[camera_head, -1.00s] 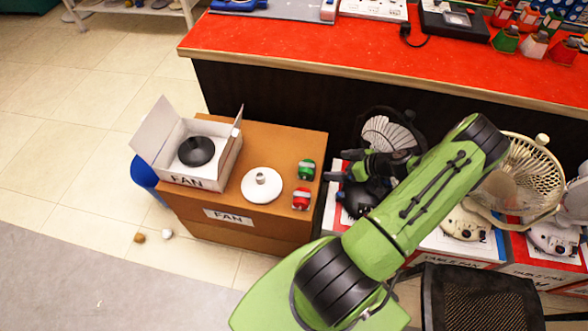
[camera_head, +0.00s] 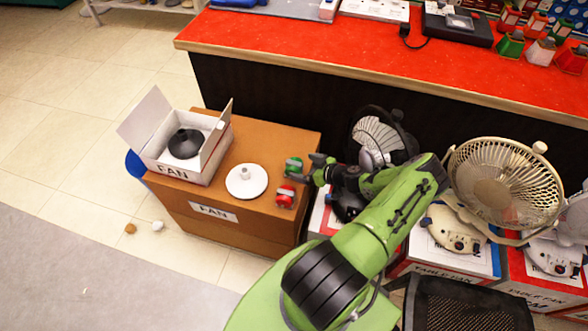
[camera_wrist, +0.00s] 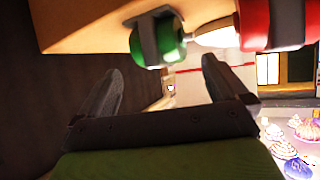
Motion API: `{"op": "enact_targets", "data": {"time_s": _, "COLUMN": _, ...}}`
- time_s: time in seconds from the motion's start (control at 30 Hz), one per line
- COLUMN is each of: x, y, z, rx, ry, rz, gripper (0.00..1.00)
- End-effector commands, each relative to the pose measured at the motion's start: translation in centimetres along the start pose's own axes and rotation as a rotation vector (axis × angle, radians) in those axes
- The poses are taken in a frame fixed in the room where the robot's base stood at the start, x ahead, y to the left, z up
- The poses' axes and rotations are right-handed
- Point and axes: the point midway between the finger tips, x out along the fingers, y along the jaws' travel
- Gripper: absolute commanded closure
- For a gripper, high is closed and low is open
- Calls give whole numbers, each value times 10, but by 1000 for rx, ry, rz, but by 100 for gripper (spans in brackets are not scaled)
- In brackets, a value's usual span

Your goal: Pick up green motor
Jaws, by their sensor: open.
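The green motor (camera_head: 293,166) sits at the right edge of the brown cardboard box top (camera_head: 262,146). The wrist view shows the green motor (camera_wrist: 158,42) just beyond and above the gap between my fingertips. My gripper (camera_head: 312,171) is open and empty, with its fingers close to the motor's right side. It also shows in the wrist view (camera_wrist: 160,68). The fingers do not appear to be around the motor. A red motor (camera_head: 285,196) sits just in front of the green one and also shows at the wrist view's upper right (camera_wrist: 270,22).
A white round base (camera_head: 246,182) and an open white carton (camera_head: 200,165) with a black base (camera_head: 186,143) share the box top. The red counter (camera_head: 330,45) runs behind. A cream fan (camera_head: 500,180) stands right.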

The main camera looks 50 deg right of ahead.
Motion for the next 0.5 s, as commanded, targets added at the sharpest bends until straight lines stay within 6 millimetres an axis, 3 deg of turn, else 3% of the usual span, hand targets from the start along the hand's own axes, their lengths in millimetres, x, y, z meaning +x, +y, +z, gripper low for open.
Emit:
{"op": "enact_targets", "data": {"time_s": 0.1, "x": 26, "y": -3, "z": 5, "rx": 3, "ry": 2, "rz": -3, "gripper": 0}}
{"op": "enact_targets", "data": {"time_s": 0.2, "x": 40, "y": -2, "z": 4, "rx": 1, "ry": 1, "rz": -2, "gripper": 0}}
{"op": "enact_targets", "data": {"time_s": 0.43, "x": 43, "y": -2, "z": 2, "rx": 1, "ry": 0, "rz": -1, "gripper": 0}}
{"op": "enact_targets", "data": {"time_s": 0.5, "x": 43, "y": -2, "z": 2, "rx": 1, "ry": 0, "rz": -1, "gripper": 8}}
